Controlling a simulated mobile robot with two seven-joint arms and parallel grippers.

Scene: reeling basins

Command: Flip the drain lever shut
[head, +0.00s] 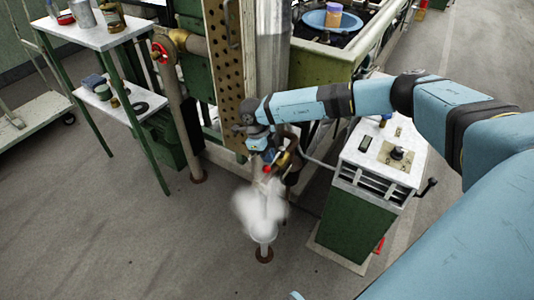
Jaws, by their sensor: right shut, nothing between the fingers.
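My right gripper (267,155) points down at the end of the blue arm from the right, in the middle of the view. It is shut and empty. Just below its fingertips is a small red end (267,170), which looks like the tip of the drain lever. It sits by a brass valve body (284,160) on a dark pipe. The gap between fingertips and red end is too small to judge, so I cannot tell whether they touch. The lever's shaft is mostly hidden. My left gripper is not in view.
A green cabinet with a white top (350,155) stands close on the right. A perforated panel (225,70) rises behind. A white-topped table (85,35) is at the left.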

